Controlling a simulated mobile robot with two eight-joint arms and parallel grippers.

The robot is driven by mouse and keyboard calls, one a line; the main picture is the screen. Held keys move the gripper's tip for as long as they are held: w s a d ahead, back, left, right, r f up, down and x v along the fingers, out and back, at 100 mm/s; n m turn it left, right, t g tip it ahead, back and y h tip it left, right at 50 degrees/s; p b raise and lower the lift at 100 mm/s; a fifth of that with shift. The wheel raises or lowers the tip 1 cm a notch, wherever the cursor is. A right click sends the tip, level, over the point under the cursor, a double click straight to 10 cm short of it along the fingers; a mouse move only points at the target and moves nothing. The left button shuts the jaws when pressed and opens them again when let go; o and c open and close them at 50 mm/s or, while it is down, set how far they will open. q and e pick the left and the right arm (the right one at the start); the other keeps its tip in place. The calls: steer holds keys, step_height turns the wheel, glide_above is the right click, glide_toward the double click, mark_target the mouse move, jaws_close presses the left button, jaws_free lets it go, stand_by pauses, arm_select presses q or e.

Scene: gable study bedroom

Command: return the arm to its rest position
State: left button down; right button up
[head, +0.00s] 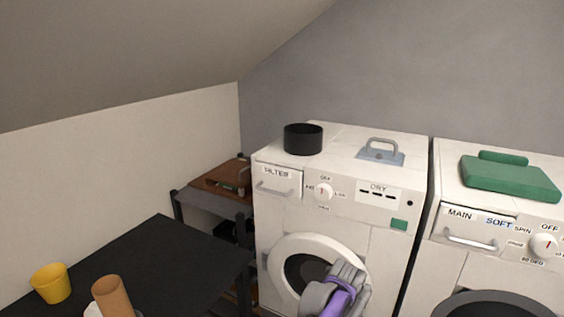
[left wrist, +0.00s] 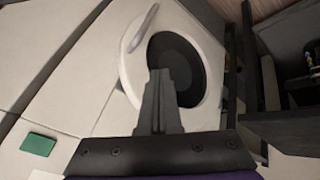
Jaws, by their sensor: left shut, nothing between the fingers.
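My left gripper (head: 346,276), grey with a purple band, is low in front of the dryer's round door (head: 290,246) in the head view. In the left wrist view its fingers (left wrist: 160,76) are together, with nothing between them. The white door ring (left wrist: 207,118) and its dark window (left wrist: 182,58) lie behind the fingers. I cannot tell whether the fingers touch the door, or whether it is fully closed. My right gripper is in neither view.
A black pot (head: 303,139) and a blue-grey handled object (head: 381,153) stand on the dryer (head: 337,144). A washer (head: 451,179) with a green folded item (head: 510,178) is at right. At left, a dark table (head: 165,260) has a yellow cup (head: 51,283) and brown cylinder (head: 113,297).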

arm_select(q)
steer(key=s+a+r+p, duration=0.1)
steer(key=s+a+r, duration=0.25)
steer(key=a, duration=0.45)
steer(key=s+a+r+m+y+p, duration=0.1)
steer(key=s+a+r, duration=0.1)
steer(key=s+a, duration=0.35)
steer(key=s+a+r+p, duration=0.1)
steer(key=s+a+r, duration=0.2)
steer(key=a, duration=0.7)
steer(key=s+a+f+m+p, duration=0.1)
steer(key=s+a+p, duration=0.1)
steer(key=s+a, duration=0.4)
steer(key=s+a+f+m+g+y+p, duration=0.1)
steer(key=s+a, duration=0.6)
steer(key=s, duration=0.7)
steer(key=shift+s+f+p, duration=0.35)
steer(key=shift+f+p, duration=0.15)
steer(key=shift+f, duration=0.3)
